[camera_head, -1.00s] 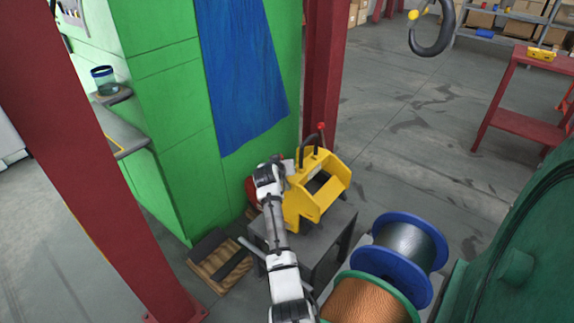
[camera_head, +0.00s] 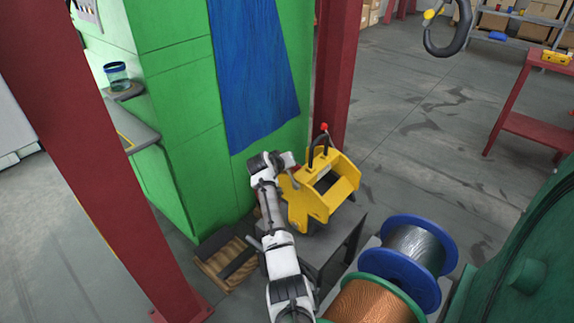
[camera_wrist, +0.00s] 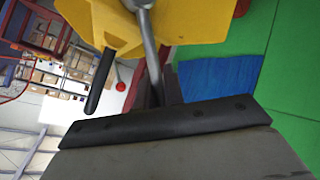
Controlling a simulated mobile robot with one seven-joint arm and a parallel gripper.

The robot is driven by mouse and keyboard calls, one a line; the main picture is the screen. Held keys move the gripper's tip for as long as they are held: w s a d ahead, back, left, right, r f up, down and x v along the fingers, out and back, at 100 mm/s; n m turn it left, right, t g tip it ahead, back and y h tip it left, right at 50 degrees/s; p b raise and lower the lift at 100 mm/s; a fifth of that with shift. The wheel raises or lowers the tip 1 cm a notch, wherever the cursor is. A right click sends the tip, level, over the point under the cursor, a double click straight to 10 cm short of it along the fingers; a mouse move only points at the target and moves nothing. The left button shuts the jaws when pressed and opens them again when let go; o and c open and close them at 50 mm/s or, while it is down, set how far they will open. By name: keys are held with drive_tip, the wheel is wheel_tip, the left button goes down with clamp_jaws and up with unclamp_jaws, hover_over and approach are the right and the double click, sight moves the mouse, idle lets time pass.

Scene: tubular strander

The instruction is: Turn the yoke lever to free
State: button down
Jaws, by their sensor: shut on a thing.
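A grey rod, which I take for the yoke lever (camera_head: 295,181), runs down from my gripper against the yoke. In the wrist view the yoke lever (camera_wrist: 151,50) crosses in front of the yellow yoke (camera_wrist: 190,20) and passes behind the dark jaw (camera_wrist: 160,120) of my gripper. My gripper is shut on it. The grip point itself is hidden.
A blue spool (camera_head: 440,290) and a copper-wire spool (camera_head: 370,305) stand in front right. A red post (camera_head: 342,80) rises behind the yoke, another (camera_head: 100,180) at left. A pallet (camera_head: 215,272) lies below left. A hook (camera_head: 447,40) hangs upper right.

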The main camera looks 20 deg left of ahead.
drive_tip(key=c, duration=1.5)
unclamp_jaws()
drive_tip(key=shift+a, duration=0.1)
drive_tip(key=b+v, duration=0.2)
drive_tip(key=v, duration=1.1)
drive_tip(key=shift+s+r, duration=0.2)
drive_tip(key=shift+s, duration=0.1)
